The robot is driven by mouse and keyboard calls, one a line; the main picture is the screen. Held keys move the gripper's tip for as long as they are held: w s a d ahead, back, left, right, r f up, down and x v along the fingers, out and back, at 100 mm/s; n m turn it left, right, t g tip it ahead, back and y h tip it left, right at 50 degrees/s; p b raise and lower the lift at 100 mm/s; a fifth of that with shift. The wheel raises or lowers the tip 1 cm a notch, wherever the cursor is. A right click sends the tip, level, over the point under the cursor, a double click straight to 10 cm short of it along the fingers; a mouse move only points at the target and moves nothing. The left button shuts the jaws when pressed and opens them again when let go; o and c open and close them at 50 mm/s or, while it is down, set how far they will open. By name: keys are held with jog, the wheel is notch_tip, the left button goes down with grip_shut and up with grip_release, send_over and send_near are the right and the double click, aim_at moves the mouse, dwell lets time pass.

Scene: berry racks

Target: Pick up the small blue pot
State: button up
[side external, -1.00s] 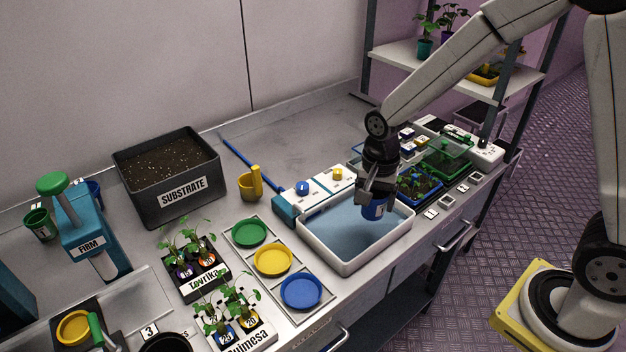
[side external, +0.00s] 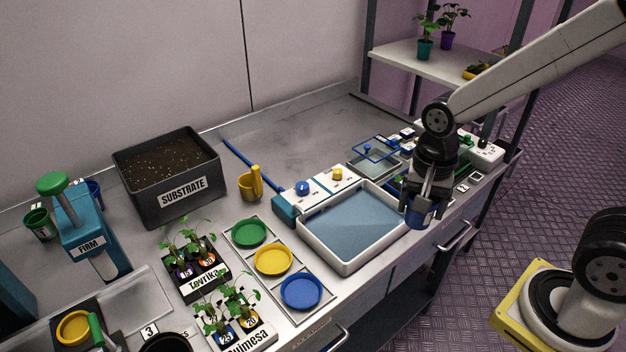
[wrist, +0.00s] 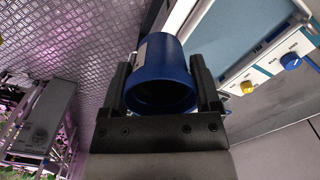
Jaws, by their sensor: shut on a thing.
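The small blue pot (side external: 417,216) is between the jaws of my gripper (side external: 428,198), at the right end of the white water tray (side external: 372,257) in the side external view. In the wrist view, the blue pot (wrist: 162,75) sits between the two black fingers of my gripper (wrist: 162,88), its dark hollow opening towards the camera and a pale label on its left side. My gripper is shut on the pot. The side external view does not show clearly how high the pot is above the bench edge.
A blue-lidded clear tray (side external: 376,150) and other small propagation items lie behind my gripper. A dial unit (side external: 320,187) stands behind the water tray. Coloured saucers (side external: 273,259), seedling pots and a substrate box (side external: 168,178) stand to the left. The back of the bench is clear.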

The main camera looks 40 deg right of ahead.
jog(key=shift+s, duration=0.1)
dwell(0.7)
jog(key=s+a+r, duration=0.1)
jog(key=s+a, duration=0.1)
jog(key=a, duration=0.5)
jog(key=s+a+r, duration=0.1)
jog(key=s+a, duration=0.1)
jog(key=a, duration=0.5)
jog(key=shift+a+n, duration=0.2)
jog(key=shift+n, duration=0.2)
jog(key=w+a+f, duration=0.6)
jog(key=w+f, duration=0.3)
jog(key=w, duration=0.3)
jog(key=shift+f, duration=0.15)
